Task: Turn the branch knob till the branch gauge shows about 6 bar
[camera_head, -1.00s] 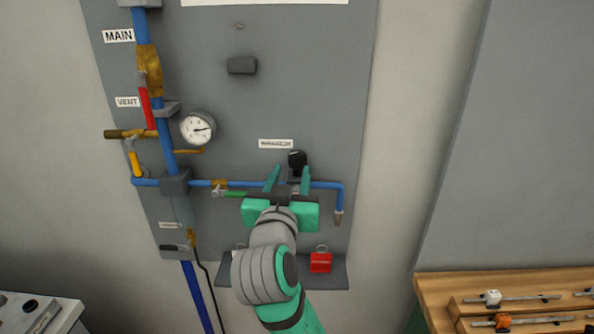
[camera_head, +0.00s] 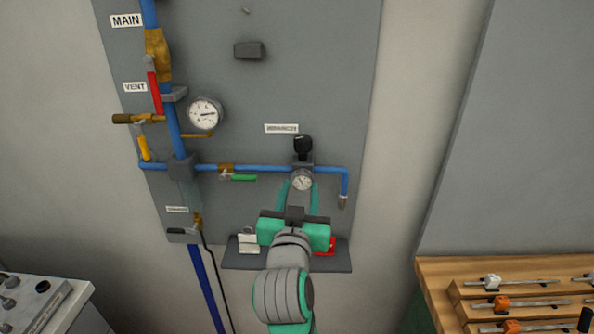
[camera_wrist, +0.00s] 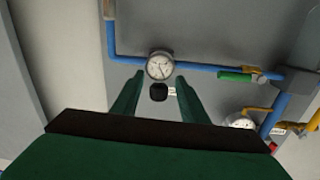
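The branch knob (camera_head: 303,145) is a black knob on top of the regulator on the blue branch pipe, below the BRANCH label. The branch gauge (camera_head: 302,180) is a small white dial just under it. Its needle shows but is too small to read in bar. My gripper (camera_head: 301,188) is open and empty, its two green fingers apart at either side of the gauge in the head view, below the knob. In the wrist view the gauge (camera_wrist: 160,66) and the dark knob (camera_wrist: 158,92) appear between my open fingers (camera_wrist: 157,84), with no visible contact.
A green-handled valve (camera_head: 240,177) is on the branch pipe. A shelf (camera_head: 270,262) with a red tag lies below. A wooden bench (camera_head: 440,270) stands right.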

